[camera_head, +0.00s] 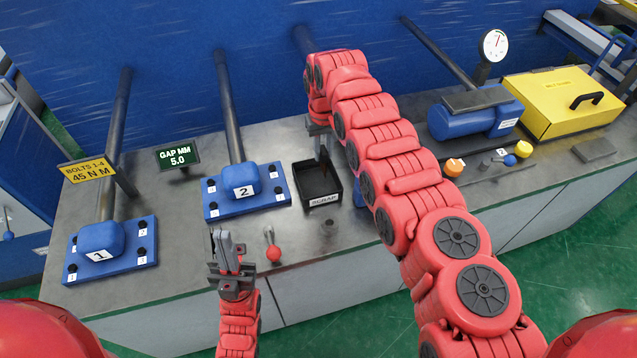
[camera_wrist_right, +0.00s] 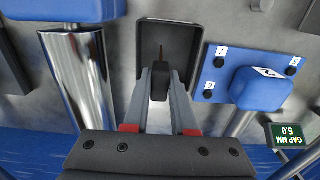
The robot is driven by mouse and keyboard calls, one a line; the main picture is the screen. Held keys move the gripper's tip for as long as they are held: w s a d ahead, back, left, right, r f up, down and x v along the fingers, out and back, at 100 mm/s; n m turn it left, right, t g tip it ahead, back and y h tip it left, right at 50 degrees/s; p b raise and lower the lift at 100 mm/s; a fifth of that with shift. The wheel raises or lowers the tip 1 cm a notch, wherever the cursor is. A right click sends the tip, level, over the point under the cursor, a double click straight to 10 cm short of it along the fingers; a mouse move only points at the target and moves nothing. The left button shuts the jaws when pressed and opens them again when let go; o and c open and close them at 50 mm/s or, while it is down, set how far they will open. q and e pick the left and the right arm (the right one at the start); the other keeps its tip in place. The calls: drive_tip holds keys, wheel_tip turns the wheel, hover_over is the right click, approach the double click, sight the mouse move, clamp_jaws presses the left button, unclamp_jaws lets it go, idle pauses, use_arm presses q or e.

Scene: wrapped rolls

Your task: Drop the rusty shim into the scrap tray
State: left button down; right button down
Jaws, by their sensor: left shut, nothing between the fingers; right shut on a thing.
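The scrap tray (camera_head: 337,182) is a black open box labelled SCRAP on the grey bench, right of blue block 2. It also shows in the right wrist view (camera_wrist_right: 190,35). My right gripper (camera_head: 321,142) reaches over the tray's back part, fingers down. In the right wrist view, my right gripper (camera_wrist_right: 160,72) is shut on a thin brownish strip, the rusty shim (camera_wrist_right: 161,53), which shows edge-on against the tray's inside. I cannot tell whether the shim touches the tray floor.
Blue block 2 (camera_head: 243,190) on its plate stands close left of the tray, with blue block 1 (camera_head: 101,240) further left. A red-knobbed lever (camera_head: 272,251) is near the front edge. A blue cylinder (camera_head: 465,119) and yellow case (camera_head: 560,103) stand right.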

drive_tip(key=f, duration=0.1)
drive_tip(key=f+b, duration=0.1)
drive_tip(key=f, duration=0.1)
drive_tip(key=shift+w+f, duration=0.25)
drive_tip(key=shift+w, duration=0.05)
drive_tip(key=shift+s+r, duration=0.1)
drive_tip(key=c, duration=0.7)
unclamp_jaws()
drive_tip(key=shift+o, duration=0.2)
